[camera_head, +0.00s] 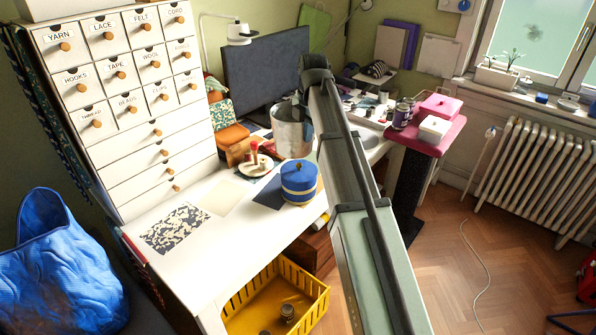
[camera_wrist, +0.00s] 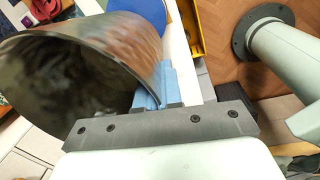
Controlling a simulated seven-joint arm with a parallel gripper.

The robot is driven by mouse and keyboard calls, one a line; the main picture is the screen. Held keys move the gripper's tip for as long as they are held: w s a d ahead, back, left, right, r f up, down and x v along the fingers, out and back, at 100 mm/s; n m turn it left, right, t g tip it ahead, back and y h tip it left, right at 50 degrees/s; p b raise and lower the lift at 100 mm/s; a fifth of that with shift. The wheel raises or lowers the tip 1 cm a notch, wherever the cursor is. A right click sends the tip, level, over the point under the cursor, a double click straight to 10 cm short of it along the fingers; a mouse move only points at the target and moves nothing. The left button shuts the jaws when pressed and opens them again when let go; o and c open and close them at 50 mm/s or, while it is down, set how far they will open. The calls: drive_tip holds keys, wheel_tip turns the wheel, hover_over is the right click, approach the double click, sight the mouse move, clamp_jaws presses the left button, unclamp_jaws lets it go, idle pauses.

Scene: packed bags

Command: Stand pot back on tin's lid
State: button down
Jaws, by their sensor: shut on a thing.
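The pot (camera_head: 291,132) is a grey metal vessel, behind the tin in the head view and partly hidden by my arm. I cannot tell whether its base touches anything. In the wrist view the pot (camera_wrist: 95,65) fills the left side, its open mouth toward the camera. My gripper (camera_wrist: 158,88) is shut on the pot's wall at the rim, with light blue fingers. The tin (camera_head: 300,188) is round, blue with a yellow band, and stands near the table's front edge. Its blue lid (camera_head: 298,167) with a small knob is on and bare. A blue round shape in the wrist view (camera_wrist: 158,15) looks like this lid.
A white dish (camera_head: 255,168) with small items stands left of the tin. A white drawer cabinet (camera_head: 120,90) is at the left, a dark monitor (camera_head: 265,75) behind. A yellow crate (camera_head: 318,292) lies below the table edge. A pink-topped stand (camera_head: 440,140) is at the right.

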sight(308, 148)
drive_tip(key=w+r, duration=0.2)
drive_tip(key=shift+d+r, duration=0.3)
drive_tip(key=shift+r+m, duration=0.15)
drive_tip(key=shift+m, duration=0.35)
drive_tip(key=shift+s+m, duration=0.4)
drive_tip(key=shift+s, duration=0.1)
drive_tip(key=shift+f, duration=5.15)
drive_tip(key=shift+f, duration=0.6)
drive_tip(key=c, duration=1.3)
unclamp_jaws()
wheel_tip(308, 148, up, 13)
drive_tip(key=shift+s+d, duration=0.2)
drive_tip(key=shift+s, duration=0.25)
